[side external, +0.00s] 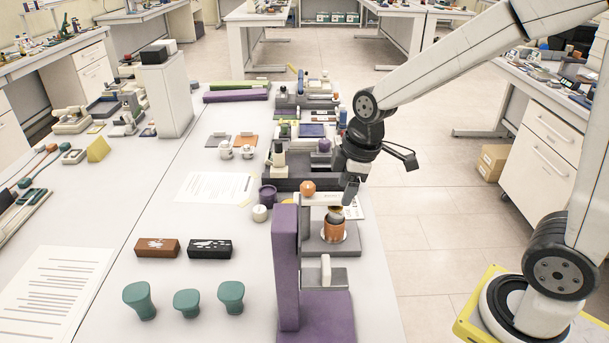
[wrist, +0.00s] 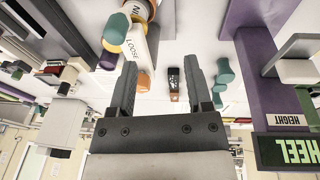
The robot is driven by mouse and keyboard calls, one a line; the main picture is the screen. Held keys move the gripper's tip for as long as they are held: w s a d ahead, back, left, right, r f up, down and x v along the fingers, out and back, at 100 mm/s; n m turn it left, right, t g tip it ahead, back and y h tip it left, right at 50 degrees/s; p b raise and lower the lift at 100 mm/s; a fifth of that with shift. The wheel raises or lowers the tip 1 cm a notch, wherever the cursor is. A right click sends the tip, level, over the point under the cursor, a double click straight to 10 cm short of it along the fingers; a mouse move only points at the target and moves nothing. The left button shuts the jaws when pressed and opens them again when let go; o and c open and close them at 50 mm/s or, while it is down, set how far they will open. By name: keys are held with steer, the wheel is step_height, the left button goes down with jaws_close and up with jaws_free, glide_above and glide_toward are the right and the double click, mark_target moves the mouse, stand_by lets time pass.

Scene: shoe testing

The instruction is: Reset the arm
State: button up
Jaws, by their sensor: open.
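My gripper (side external: 350,190) is open, above the bench's right edge in the side view. In the wrist view its two dark fingers (wrist: 163,75) stand apart with nothing held between them. Below it in the side view, a copper-coloured cylinder (side external: 335,228) with a dark top stands on a grey block. An orange faceted piece (side external: 308,187) sits just left of the gripper; a white plate marked LOOSE (wrist: 138,45) shows in the wrist view.
A purple stand (side external: 287,265) rises at the bench's front. Brown (side external: 157,247) and black (side external: 210,248) boxes and teal pieces (side external: 186,302) lie left of it. A tall white block (side external: 166,98) stands farther back. Open floor (side external: 440,210) lies right of the bench.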

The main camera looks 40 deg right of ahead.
steer(key=s+d+f+m, duration=0.1)
steer(key=s+f+m, duration=0.5)
steer(key=m, duration=0.3)
steer(key=shift+s+h, duration=0.4)
steer(key=shift+s, duration=0.15)
